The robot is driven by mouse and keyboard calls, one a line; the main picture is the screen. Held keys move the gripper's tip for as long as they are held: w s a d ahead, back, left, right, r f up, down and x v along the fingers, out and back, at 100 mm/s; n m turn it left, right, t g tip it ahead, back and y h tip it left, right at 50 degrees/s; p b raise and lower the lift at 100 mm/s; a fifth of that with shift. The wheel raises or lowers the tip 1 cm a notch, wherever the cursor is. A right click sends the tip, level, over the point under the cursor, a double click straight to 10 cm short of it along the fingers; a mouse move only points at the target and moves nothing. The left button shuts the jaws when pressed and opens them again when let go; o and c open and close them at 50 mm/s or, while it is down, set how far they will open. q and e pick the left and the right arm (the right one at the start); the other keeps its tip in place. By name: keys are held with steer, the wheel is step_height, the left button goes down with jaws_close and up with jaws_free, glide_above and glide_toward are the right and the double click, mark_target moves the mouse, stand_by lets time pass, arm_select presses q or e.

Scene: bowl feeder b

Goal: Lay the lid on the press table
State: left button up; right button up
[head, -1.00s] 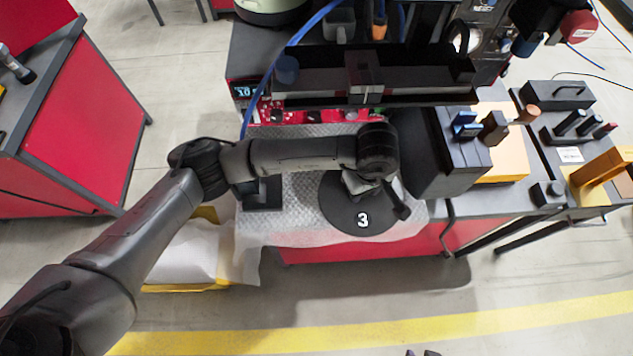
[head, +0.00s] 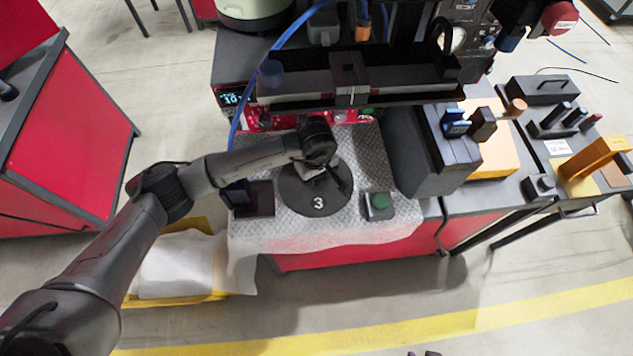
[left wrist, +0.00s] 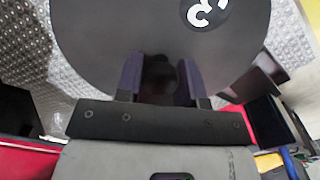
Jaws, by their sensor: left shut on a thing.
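The lid (head: 318,202) is a dark grey round disc with a white 3 on it. My left gripper (head: 313,172) is shut on its middle, from above. In the left wrist view the two fingers (left wrist: 160,82) close on a dark grip at the middle of the lid (left wrist: 100,35). The lid is over the press table (head: 350,227), a silvery patterned surface. I cannot tell whether it touches the table or hangs just above. At the bottom edge of the head view, small dark tips (head: 422,353) may be my right gripper.
A box with a green button (head: 379,204) stands right of the lid, and a dark block (head: 248,198) stands left. A large dark housing (head: 430,150) bounds the table's right. A dark crossbar (head: 355,85) and red control panel (head: 290,118) lie behind. The table's front strip is clear.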

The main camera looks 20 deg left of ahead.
mark_target(317, 184)
arm_select(q)
steer(key=shift+d+f, duration=0.1)
steer(key=shift+f, duration=1.85)
steer(key=shift+b, duration=0.3)
steer(key=shift+f, duration=0.2)
steer(key=o, duration=1.1)
steer(key=shift+r, duration=0.1)
